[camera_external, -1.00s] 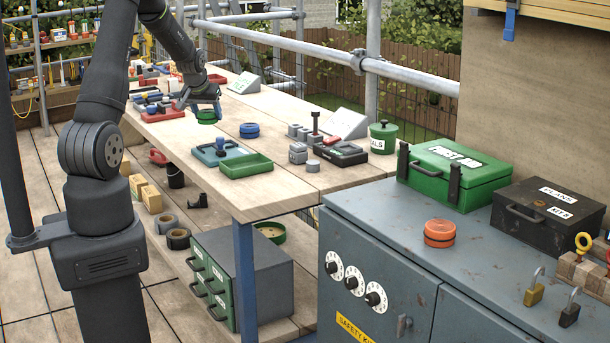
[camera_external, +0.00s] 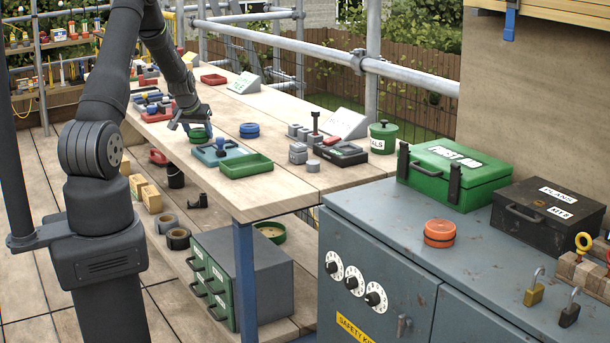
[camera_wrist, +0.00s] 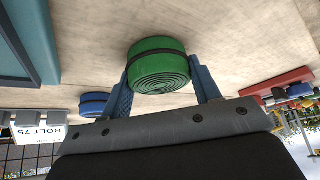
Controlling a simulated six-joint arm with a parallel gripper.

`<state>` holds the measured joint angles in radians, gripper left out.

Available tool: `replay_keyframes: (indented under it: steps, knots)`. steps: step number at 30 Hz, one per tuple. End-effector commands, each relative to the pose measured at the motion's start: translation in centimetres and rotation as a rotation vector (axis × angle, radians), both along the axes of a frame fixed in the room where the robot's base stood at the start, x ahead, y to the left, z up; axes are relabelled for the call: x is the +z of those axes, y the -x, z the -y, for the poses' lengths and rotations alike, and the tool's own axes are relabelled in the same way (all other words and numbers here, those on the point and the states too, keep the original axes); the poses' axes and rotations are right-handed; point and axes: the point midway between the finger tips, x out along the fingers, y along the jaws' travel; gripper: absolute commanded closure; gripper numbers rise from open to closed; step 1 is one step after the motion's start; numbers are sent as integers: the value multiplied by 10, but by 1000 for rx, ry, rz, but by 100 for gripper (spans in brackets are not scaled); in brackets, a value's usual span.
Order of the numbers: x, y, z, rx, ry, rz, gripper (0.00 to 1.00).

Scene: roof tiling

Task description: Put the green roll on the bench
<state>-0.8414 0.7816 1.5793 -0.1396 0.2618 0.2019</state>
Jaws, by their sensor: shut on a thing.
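The green roll (camera_external: 198,136) is a flat, round coil. My gripper (camera_external: 190,125) is shut on it, with one blue finger on each side. The wrist view shows the green roll (camera_wrist: 158,64) between the fingertips of my gripper (camera_wrist: 164,72), its coiled end facing the camera. The roll is over or on the wooden bench (camera_external: 285,192), just behind the blue tray; whether it touches the bench top is hard to tell. The bench top also fills the upper part of the wrist view (camera_wrist: 235,35).
A blue tray (camera_external: 208,155) and green tray (camera_external: 247,166) lie in front of the roll. A blue roll (camera_external: 249,131) is to its right. Red trays with tools (camera_external: 160,112) are to its left. Bare bench lies behind the blue roll.

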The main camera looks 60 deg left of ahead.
Motion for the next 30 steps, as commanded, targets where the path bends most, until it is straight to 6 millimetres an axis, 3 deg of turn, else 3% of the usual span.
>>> replay_keyframes:
  steps: [2,3,6,17,30]
  knots:
    - [-3,0,0,0,1,-1,68]
    - [-2,0,0,0,0,0,36]
    - [-2,0,0,0,0,0,22]
    - [4,1,1,0,-1,1,22]
    - [64,25,24,1,-2,3,22]
